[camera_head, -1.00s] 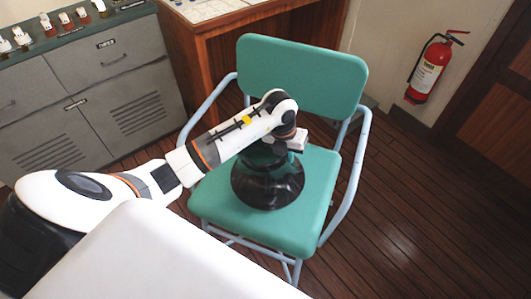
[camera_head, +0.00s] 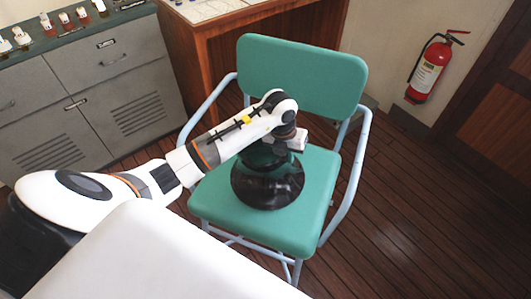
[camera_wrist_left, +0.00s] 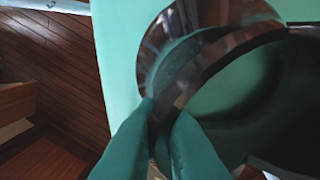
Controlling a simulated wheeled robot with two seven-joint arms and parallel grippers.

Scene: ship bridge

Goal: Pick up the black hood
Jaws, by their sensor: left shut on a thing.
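The black hood (camera_head: 267,188) is a dark, glossy, rounded piece with a wide base, on the green chair seat (camera_head: 230,222). My left gripper (camera_head: 288,148) is over its upper part, and the arm and wrist cover the hood's top. In the left wrist view the hood's shiny curved rim (camera_wrist_left: 205,72) runs between the two fingers of my left gripper (camera_wrist_left: 165,112). The fingers are closed on that rim, one on each side. I cannot see a gap between hood and seat. My right gripper is not in view.
The chair has a green backrest (camera_head: 302,75) and pale blue tubular armrests (camera_head: 346,185) around the seat. Grey cabinets (camera_head: 95,100) and a wooden desk (camera_head: 240,45) stand behind it. A red fire extinguisher (camera_head: 428,72) hangs on the wall. The plank floor at right is clear.

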